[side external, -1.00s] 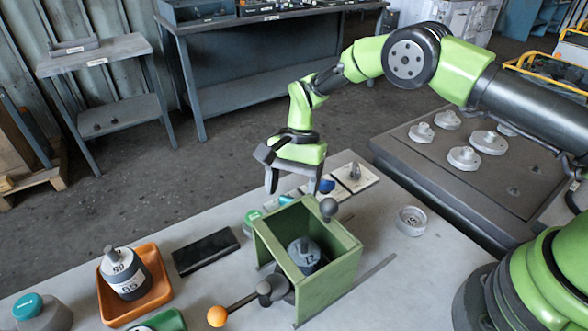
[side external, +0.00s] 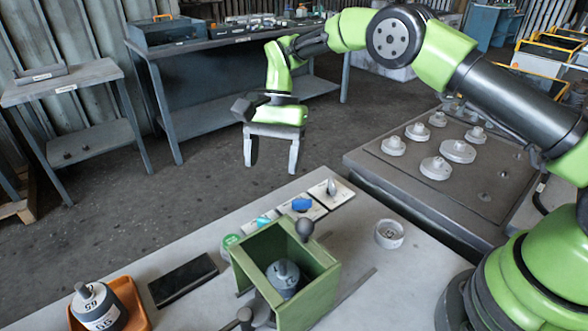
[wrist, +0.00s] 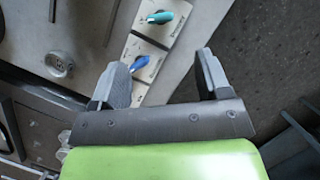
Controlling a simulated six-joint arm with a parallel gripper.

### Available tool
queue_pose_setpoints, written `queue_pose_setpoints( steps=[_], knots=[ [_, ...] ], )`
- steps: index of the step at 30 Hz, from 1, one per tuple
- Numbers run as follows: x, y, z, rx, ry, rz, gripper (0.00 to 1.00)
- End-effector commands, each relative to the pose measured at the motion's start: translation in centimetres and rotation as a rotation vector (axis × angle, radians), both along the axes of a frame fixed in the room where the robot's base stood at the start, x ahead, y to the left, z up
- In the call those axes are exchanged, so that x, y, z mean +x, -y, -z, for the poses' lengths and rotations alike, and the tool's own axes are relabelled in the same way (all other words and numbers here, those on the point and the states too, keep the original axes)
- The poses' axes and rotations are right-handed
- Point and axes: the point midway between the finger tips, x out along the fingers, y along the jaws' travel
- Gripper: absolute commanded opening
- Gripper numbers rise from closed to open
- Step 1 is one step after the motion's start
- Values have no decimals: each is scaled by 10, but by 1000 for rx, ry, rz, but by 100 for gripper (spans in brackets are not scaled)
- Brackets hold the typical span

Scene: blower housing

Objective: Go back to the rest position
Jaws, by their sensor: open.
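My gripper (side external: 270,150) is open and empty. In the side view it hangs in the air beyond the far edge of the pale table (side external: 400,275), with the floor behind it. In the wrist view my gripper (wrist: 160,75) shows its two fingers wide apart with nothing between them but the table edge and floor below. The green box-like housing (side external: 305,290) stands on the table, with a grey knobbed cylinder (side external: 283,274) inside it. My gripper is apart from both.
Plates with a blue knob (side external: 301,204) and a teal knob (wrist: 160,17) lie near the table's far edge. A black flat case (side external: 183,280), an orange tray (side external: 136,308) and a grey ring (side external: 389,234) are also there. A dark bench (side external: 240,45) stands behind.

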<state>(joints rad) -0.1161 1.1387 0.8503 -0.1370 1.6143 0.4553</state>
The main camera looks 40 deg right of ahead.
Motion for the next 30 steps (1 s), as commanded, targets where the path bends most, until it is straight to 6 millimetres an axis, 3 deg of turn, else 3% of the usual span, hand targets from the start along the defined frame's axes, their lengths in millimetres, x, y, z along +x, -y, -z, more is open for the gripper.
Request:
queue_pose_setpoints(
  steps=[4, 8, 12, 16, 22, 30],
  knots=[
    [-4, 8, -47, 0, 98, -41, 70],
    [-21, 19, -97, -5, 217, -95, 70],
    [-49, 31, -144, -22, 347, -157, 70],
    [-84, 41, -177, -45, 466, -212, 70],
    [-146, 55, -207, -97, 644, -297, 70],
    [-225, 69, -205, -190, 858, -399, 70]
  ],
)
